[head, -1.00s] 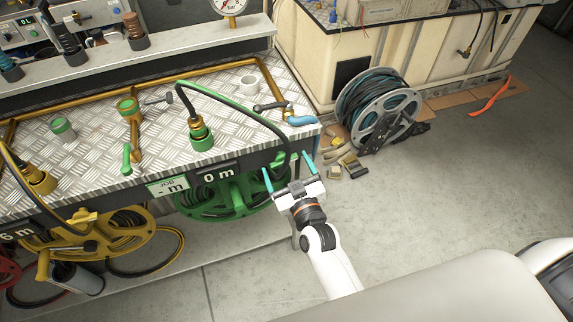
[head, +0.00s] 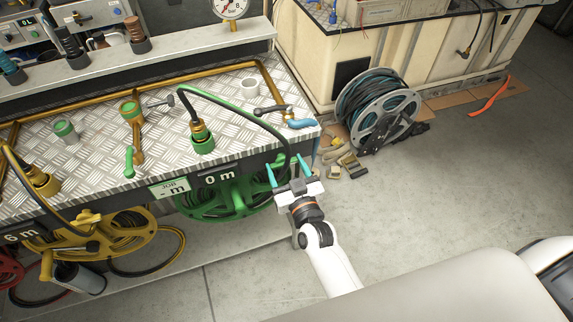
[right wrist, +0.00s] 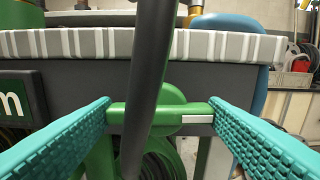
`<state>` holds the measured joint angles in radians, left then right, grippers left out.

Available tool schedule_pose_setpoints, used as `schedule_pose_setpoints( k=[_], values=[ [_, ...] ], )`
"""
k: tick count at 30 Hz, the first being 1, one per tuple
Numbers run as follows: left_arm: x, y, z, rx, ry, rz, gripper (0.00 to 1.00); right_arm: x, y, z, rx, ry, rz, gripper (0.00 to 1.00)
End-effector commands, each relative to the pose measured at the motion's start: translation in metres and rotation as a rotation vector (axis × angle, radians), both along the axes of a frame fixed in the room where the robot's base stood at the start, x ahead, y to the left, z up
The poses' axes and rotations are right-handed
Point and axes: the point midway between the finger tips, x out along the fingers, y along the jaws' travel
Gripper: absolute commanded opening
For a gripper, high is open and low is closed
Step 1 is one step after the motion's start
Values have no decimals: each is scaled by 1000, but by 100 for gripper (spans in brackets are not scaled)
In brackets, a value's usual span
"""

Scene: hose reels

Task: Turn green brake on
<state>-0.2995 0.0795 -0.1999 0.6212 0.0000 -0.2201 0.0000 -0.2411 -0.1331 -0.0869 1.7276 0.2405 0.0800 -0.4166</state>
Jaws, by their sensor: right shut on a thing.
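The green reel (head: 232,198) hangs under the front edge of the bench, below the "0 m" sign (head: 219,176). Its green brake (right wrist: 178,117) lies crosswise in the right wrist view, with a pale mark on its right part. My right gripper (head: 287,170) is at the right side of the reel, near the bench corner. In the right wrist view its teal fingers (right wrist: 160,108) touch the brake's two ends and are shut on it. A black hose passes in front of the brake and hides part of it. My left gripper is not in view.
A yellow reel (head: 122,238) hangs at left. A grey reel (head: 388,123) stands on the floor behind.

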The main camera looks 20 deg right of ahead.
Motion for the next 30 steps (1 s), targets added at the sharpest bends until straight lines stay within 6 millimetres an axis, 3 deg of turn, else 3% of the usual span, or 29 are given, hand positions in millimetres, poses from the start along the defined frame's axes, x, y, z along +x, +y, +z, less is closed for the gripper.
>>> schedule_pose_setpoints(
  k=[10, 11, 15, 24, 30],
  values=[
    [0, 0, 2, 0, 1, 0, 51, 0, 0, 0, 46, 3, 1, 44],
    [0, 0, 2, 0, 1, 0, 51, 0, 0, 0, 46, 3, 1, 70],
    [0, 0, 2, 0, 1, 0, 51, 0, 0, 0, 45, 2, 0, 89],
    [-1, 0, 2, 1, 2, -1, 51, -2, 0, -1, 43, 2, 0, 89],
    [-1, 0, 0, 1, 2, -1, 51, -30, -1, -2, 43, 4, 0, 89]
  ],
)
